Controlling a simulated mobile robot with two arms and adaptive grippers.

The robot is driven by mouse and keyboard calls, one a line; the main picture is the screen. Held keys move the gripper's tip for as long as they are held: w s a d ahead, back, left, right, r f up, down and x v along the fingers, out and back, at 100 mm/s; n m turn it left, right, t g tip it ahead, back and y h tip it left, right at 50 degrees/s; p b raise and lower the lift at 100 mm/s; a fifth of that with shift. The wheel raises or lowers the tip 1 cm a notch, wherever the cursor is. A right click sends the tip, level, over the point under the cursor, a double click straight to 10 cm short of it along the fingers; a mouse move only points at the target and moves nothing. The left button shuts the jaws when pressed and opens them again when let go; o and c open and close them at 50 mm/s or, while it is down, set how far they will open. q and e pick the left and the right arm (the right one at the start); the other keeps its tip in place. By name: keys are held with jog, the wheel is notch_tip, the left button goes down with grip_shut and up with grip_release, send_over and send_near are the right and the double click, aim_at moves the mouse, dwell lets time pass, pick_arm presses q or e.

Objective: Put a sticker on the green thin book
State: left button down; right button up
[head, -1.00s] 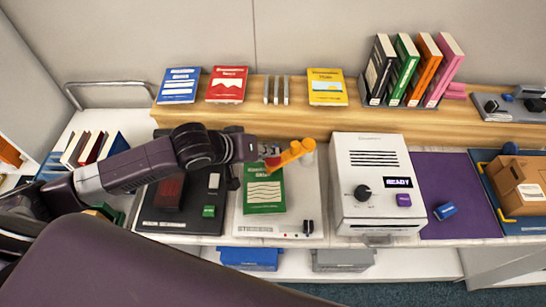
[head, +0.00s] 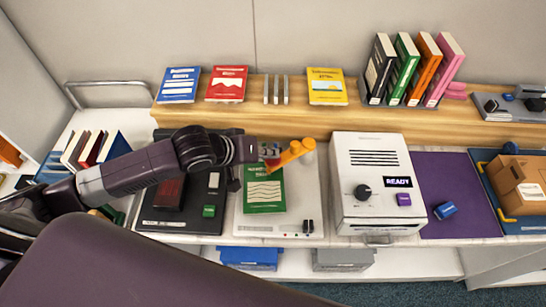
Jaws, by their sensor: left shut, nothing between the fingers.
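A thin green book (head: 264,193) with white wavy lines lies on the white panel of a flat device (head: 252,228). My left gripper (head: 271,153) is just behind the book's upper edge, beside an orange arm-like part (head: 293,152). It is small and partly merged with the parts around it; its fingers are shut and hold nothing that I can see. I cannot tell whether it touches the orange part. No separate sticker can be made out. My right gripper is not in view.
A white machine (head: 378,210) with a dial and a READY display stands right of the book. A black device (head: 150,222) is to the left. Upright books (head: 408,72) and flat books stand on the wooden shelf (head: 430,125). A purple mat (head: 462,225) is mostly clear.

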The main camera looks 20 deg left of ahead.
aim_at(270, 160)
pick_arm(q)
jog(key=shift+f, duration=0.5)
dwell(0.4)
jog(key=shift+r+p, duration=1.15)
jog(key=shift+p, duration=0.15)
jog(key=shift+r, duration=0.1)
notch_tip(270, 160, up, 5)
jog(key=p, duration=0.6)
dwell(0.4)
